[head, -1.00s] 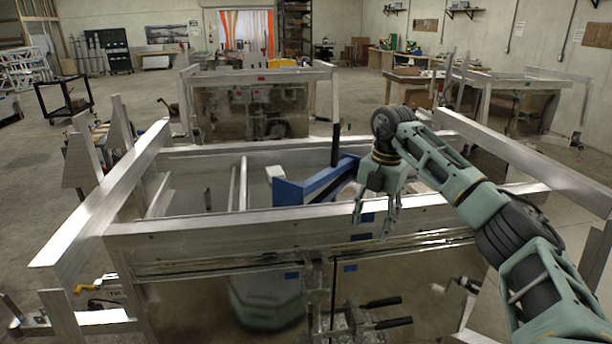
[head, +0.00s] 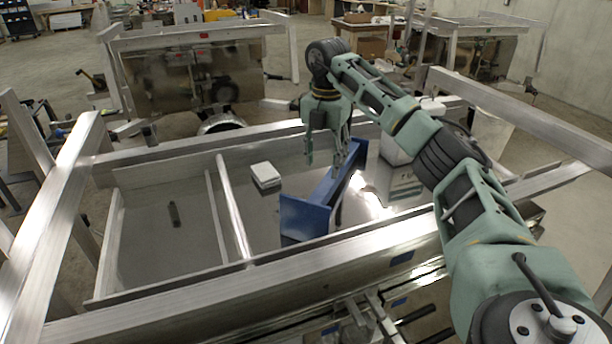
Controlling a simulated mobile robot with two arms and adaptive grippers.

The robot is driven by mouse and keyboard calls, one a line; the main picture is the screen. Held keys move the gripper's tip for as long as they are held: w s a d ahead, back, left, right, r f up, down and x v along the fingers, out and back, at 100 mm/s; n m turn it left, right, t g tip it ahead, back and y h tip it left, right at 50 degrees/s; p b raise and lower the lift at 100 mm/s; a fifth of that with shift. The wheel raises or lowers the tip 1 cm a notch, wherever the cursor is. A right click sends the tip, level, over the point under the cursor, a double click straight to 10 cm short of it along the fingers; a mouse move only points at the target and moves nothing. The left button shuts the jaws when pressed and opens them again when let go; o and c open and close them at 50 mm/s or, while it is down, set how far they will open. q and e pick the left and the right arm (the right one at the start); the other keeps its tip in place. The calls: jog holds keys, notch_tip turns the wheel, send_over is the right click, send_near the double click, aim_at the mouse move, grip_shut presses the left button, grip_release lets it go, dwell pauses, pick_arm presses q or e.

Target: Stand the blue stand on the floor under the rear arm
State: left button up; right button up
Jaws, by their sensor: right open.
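The blue stand (head: 308,219) is in the head view, inside the trailer frame (head: 210,283) in front of me. It is a long blue beam with a wide plate at its near end, and it appears to lie on the shiny surface there. My right gripper (head: 326,160) points down over the far part of the blue stand, with its fingers apart. I cannot tell whether the fingers touch the stand. My left gripper is out of view. I cannot make out which part is the rear arm.
A small white box (head: 265,175) lies left of the stand, beyond a metal crossbar (head: 234,207). A white and grey box (head: 398,170) stands right of it. Raised aluminium rails surround the area.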

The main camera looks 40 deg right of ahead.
aim_at(326, 185)
jog(key=f, duration=0.1)
jog(key=s+f+p, duration=0.1)
jog(key=shift+f, duration=0.3)
notch_tip(326, 185, down, 2)
jog(key=shift+d+f+p, duration=0.15)
jog(key=shift+f+p, duration=0.05)
jog(key=shift+p, duration=1)
notch_tip(326, 185, down, 3)
jog(key=shift+w+r, duration=0.15)
jog(key=shift+r, duration=0.05)
jog(key=c, duration=0.7)
grip_shut()
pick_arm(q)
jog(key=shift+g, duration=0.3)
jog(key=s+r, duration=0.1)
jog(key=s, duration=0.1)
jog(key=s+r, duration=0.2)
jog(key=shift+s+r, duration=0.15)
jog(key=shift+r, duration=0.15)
pick_arm(e)
jog(key=shift+r, duration=0.1)
